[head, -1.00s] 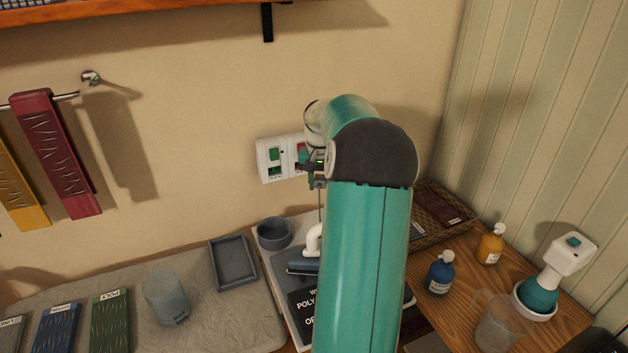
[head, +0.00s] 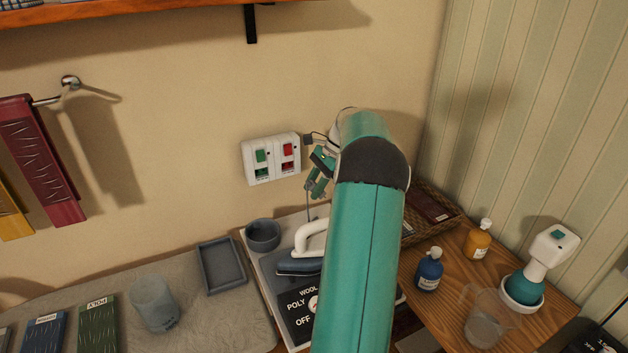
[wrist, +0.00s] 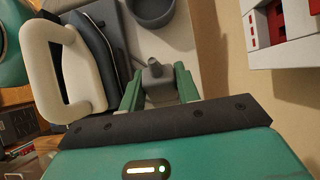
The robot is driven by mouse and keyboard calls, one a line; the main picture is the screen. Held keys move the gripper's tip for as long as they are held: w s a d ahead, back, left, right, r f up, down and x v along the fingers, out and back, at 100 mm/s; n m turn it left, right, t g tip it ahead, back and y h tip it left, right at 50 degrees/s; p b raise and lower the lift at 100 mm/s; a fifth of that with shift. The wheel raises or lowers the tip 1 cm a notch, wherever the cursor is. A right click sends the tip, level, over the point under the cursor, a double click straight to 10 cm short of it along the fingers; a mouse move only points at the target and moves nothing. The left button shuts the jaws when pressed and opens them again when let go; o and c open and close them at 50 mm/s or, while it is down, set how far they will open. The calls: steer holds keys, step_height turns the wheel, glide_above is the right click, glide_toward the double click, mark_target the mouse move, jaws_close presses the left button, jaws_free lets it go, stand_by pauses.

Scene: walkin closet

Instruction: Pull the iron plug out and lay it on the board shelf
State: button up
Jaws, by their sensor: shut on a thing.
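My gripper (head: 318,175) is shut on the grey iron plug (wrist: 155,76), which sits between its two fingers in the wrist view. The plug is clear of the white wall socket (head: 271,158), which is to the left of my gripper in the head view and at upper right in the wrist view (wrist: 284,34). A thin cord hangs below my gripper. The iron (head: 298,265), with a white handle, stands below on the pale shelf (head: 251,247) at the board's right end, also seen in the wrist view (wrist: 205,50). My arm hides part of this shelf.
A round grey bowl (head: 263,235) and a rectangular grey tray (head: 222,266) lie left of the iron. A dark settings panel (head: 296,307) is in front. A wooden table (head: 455,296) at right holds bottles and a basket (head: 449,222). A wooden shelf (head: 120,12) is overhead.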

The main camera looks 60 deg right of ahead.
steer(key=shift+f, duration=3.05)
steer(key=shift+f, duration=1.8)
steer(key=o, duration=1.2)
steer(key=shift+c, duration=0.2)
steer(key=v, duration=1.3)
steer(key=shift+d+r, duration=0.2)
steer(key=shift+r, duration=0.1)
